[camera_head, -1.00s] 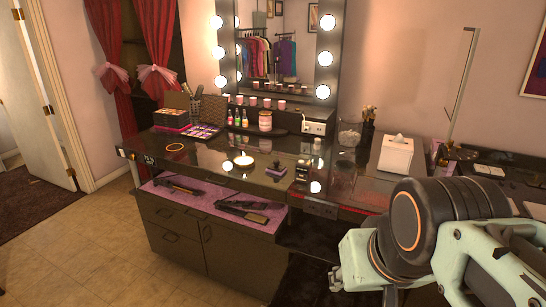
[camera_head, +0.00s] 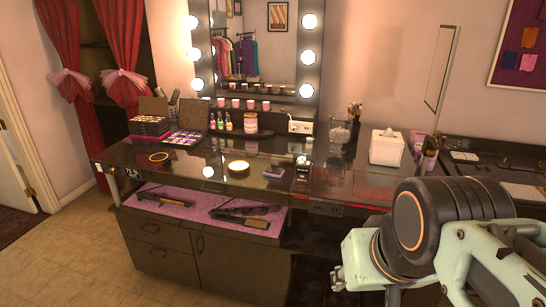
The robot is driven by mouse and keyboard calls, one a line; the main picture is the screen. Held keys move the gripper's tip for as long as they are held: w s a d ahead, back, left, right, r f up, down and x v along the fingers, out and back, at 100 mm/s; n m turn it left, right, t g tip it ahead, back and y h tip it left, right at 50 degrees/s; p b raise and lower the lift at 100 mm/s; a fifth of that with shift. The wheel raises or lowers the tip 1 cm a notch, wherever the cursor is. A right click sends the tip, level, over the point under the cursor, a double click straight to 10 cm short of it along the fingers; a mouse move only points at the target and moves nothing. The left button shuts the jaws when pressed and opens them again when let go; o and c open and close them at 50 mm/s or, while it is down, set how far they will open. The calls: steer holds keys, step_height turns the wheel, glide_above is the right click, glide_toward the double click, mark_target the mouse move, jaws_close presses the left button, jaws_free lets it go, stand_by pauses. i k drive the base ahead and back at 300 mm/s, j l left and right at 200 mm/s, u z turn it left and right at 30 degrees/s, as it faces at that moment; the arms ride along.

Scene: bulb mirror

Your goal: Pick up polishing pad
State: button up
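My arm fills the lower right of the view, in front of the table. My gripper (camera_head: 338,278) shows only as a small dark part at the left end of the arm, low and apart from the block. Its fingers are not clear.
A small dark box (camera_head: 303,172) stands right of the block. A tissue box (camera_head: 387,147), glass jar (camera_head: 340,131) and tall thin panel (camera_head: 441,70) stand further right. Makeup palettes (camera_head: 186,138) and bottles are at the back. Hair irons (camera_head: 240,214) lie on the purple lower shelf.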

mark_target(272, 171)
steer(key=i+j+z, duration=0.15)
steer(key=j+z, duration=0.15)
steer(key=j, duration=0.45)
steer(key=i+j+z, duration=0.1)
steer(key=j+z, duration=0.2)
steer(key=j, duration=0.5)
steer(key=i+j+z, duration=0.2)
steer(key=j, duration=0.15)
steer(key=j+z, duration=0.15)
steer(key=j, duration=0.2)
steer(key=i+j+z, duration=0.15)
steer(key=j, duration=0.2)
steer(key=i+j+z, duration=0.1)
steer(key=j, duration=0.3)
steer(key=i, duration=0.05)
